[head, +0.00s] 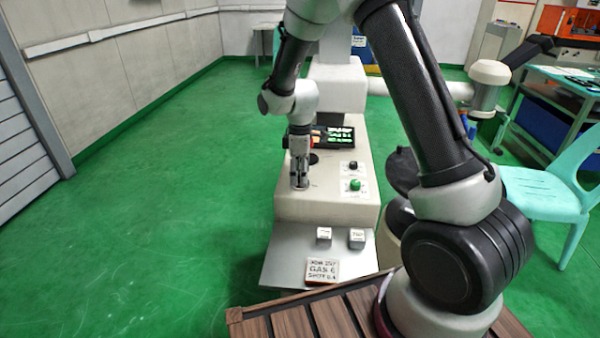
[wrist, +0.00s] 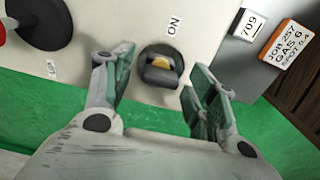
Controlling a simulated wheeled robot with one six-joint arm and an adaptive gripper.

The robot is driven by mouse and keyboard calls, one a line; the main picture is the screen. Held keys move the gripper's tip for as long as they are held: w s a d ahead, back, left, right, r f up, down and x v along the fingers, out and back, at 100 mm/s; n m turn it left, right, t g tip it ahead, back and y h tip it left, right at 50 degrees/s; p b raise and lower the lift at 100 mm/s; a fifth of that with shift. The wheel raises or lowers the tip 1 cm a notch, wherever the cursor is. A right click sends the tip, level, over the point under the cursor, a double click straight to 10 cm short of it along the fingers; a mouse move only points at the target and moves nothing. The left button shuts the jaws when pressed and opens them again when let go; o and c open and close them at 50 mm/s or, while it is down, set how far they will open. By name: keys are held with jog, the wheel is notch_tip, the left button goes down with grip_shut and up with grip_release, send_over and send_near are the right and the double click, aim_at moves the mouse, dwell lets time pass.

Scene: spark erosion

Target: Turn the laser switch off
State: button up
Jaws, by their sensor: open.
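The laser switch (wrist: 160,68) is a dark lever with a yellow patch in a round dark recess, seen in the wrist view. An "ON" label (wrist: 174,25) is beside it on the pale panel. My gripper (head: 299,182) points down over the left side of the machine's pale top in the head view. In the wrist view its fingers are spread, one on each side of the switch, with nothing held. I cannot tell whether they touch the panel. In the head view the gripper hides the switch.
A dark display (head: 335,138), a black knob (head: 353,166) and a green button (head: 355,185) are right of my gripper. White blocks (head: 323,234) and a "GAS 6" sign (head: 322,271) sit on the lower front ledge. Green floor is clear at left.

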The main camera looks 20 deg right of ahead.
aim_at(300, 172)
jog(key=shift+r, duration=0.1)
notch_tip(300, 172, up, 12)
dwell(0.4)
jog(key=s+d+r+m+t, duration=0.1)
jog(key=s+d+r+m, duration=0.3)
jog(key=s, duration=0.6)
jog(key=s+d+r+m+t, duration=0.2)
jog(key=s+d+r+m, duration=0.3)
jog(key=s, duration=0.5)
jog(key=s+d+r+m+t, duration=0.1)
jog(key=s+d+r+m, duration=0.3)
jog(key=s, duration=0.6)
jog(key=shift+d+r+m, duration=0.3)
jog(key=shift+d+r, duration=0.6)
jog(key=shift+r, duration=0.05)
